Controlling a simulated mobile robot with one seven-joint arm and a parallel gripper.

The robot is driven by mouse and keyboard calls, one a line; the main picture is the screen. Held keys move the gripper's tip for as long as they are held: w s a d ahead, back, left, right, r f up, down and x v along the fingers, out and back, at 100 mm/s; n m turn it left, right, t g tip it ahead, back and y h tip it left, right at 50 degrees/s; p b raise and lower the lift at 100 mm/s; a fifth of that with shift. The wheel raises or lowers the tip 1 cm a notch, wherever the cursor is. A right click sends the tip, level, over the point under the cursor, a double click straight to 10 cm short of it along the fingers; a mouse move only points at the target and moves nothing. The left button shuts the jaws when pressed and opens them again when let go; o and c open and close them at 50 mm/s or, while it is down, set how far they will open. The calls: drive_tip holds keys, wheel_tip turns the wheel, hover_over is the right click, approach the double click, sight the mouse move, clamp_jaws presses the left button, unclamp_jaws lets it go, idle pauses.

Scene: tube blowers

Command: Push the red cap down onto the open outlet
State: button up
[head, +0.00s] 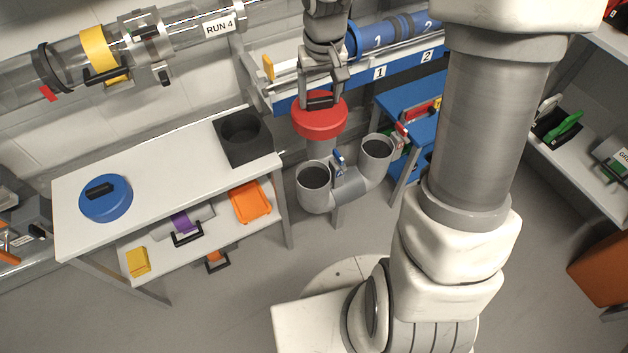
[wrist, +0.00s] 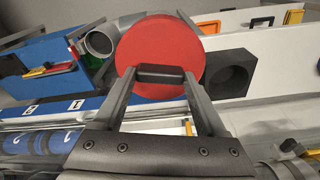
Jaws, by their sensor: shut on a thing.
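The red cap (head: 320,120) is a round disc with a black bar handle on top. My gripper (head: 320,100) is shut on that handle and holds the cap in the air, apart from the pipe. In the wrist view my gripper (wrist: 160,74) has a finger at each end of the handle, with the red cap (wrist: 162,40) beyond. The grey forked pipe has two upright open mouths, a left outlet (head: 313,176) and a right outlet (head: 376,148). The cap appears above and behind them in the head view. In the wrist view the grey pipe (wrist: 101,42) is partly hidden by the cap.
A small blue-handled part (head: 339,160) sits between the outlets. The white bench (head: 165,185) at left bears a blue cap (head: 106,205) and a black open box (head: 244,137). A rail with blue tubes (head: 378,38) runs behind my gripper. A blue table (head: 412,102) stands right of it.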

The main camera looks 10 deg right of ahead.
idle(0.3)
wheel_tip(320, 180, down, 9)
drive_tip(key=w+n, duration=0.1)
drive_tip(key=w, duration=0.2)
drive_tip(key=n, duration=0.2)
hover_over(313, 174)
wheel_tip(313, 174, down, 10)
drive_tip(key=shift+s, duration=0.25)
drive_tip(key=shift+f+b, duration=4.35)
drive_tip(key=shift+f, duration=1.35)
drive_tip(key=shift+f, duration=0.25)
drive_tip(key=o, duration=1.3)
drive_tip(key=shift+o, duration=0.2)
drive_tip(key=shift+r, duration=0.15)
wheel_tip(313, 174, up, 17)
drive_tip(key=s+p, duration=0.2)
drive_tip(key=p, duration=0.4)
drive_tip(key=shift+d, duration=0.3)
